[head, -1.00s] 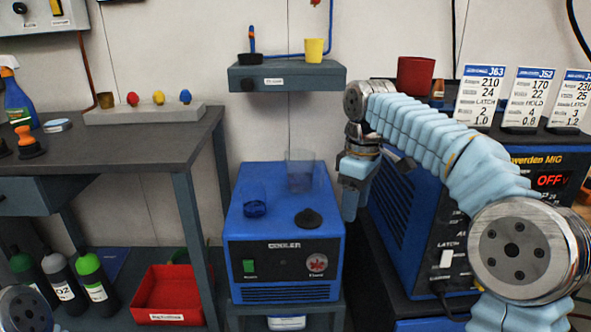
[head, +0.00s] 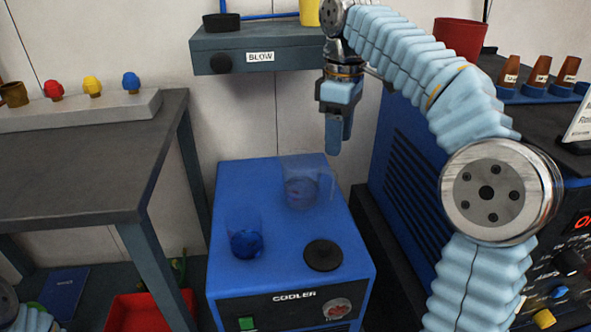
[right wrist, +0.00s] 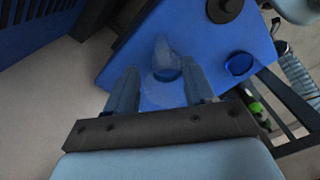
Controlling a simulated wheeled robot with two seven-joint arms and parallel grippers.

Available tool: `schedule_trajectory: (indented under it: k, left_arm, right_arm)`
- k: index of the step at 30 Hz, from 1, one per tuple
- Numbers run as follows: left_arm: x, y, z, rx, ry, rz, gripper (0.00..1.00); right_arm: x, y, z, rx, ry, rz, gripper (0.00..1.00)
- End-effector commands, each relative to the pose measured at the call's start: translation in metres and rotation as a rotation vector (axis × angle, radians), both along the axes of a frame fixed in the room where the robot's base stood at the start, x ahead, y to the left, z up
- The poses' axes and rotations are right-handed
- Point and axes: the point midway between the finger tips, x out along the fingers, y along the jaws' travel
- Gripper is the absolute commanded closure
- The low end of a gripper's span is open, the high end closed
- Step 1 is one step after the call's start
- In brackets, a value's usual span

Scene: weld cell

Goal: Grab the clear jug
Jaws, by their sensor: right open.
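The clear jug (head: 303,184) stands upright on top of the blue cooler (head: 350,232), toward its back edge. It is see-through, with a faint handle on its right side. In the right wrist view the jug (right wrist: 166,68) shows between and beyond the fingers. My right gripper (head: 335,150) points down, above and to the right of the jug, apart from it. In the right wrist view its two fingers (right wrist: 162,95) are spread and empty. My left gripper cannot be made out.
A clear cup with blue content (head: 245,240) stands front left of the jug on the cooler. A black cap (head: 323,255) lies at front right. A shelf marked BLOW (head: 262,56) hangs behind. The welder (head: 405,165) stands right, the dark workbench (head: 90,180) left.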

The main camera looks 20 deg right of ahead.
Motion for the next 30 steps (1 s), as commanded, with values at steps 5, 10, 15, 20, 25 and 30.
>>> schedule_trajectory:
  k: [5, 10, 15, 20, 25, 30]
  left_arm:
    - [0.001, 0.004, -0.018, 0.006, -0.002, 0.007, 0.57]
    - [0.003, 0.008, -0.029, 0.012, -0.005, 0.014, 0.57]
    - [0.003, 0.01, -0.033, 0.015, -0.006, 0.017, 0.57]
    - [0.003, 0.01, -0.043, 0.013, -0.006, 0.017, 0.57]
    - [0.003, 0.008, -0.05, 0.011, -0.004, 0.015, 0.57]
    - [0.003, 0.008, -0.051, 0.009, -0.003, 0.015, 0.57]
  right_arm:
    - [-0.001, -0.001, -0.037, 0.0, 0.004, 0.0, 0.47]
    - [-0.001, 0.0, -0.07, 0.0, 0.003, 0.0, 0.47]
    - [0.0, 0.0, -0.084, 0.0, 0.001, 0.0, 0.47]
    - [-0.001, 0.001, -0.106, 0.0, 0.003, -0.001, 0.47]
    - [-0.001, 0.001, -0.131, 0.0, 0.001, -0.002, 0.47]
    - [-0.001, 0.001, -0.136, 0.001, 0.001, -0.001, 0.47]
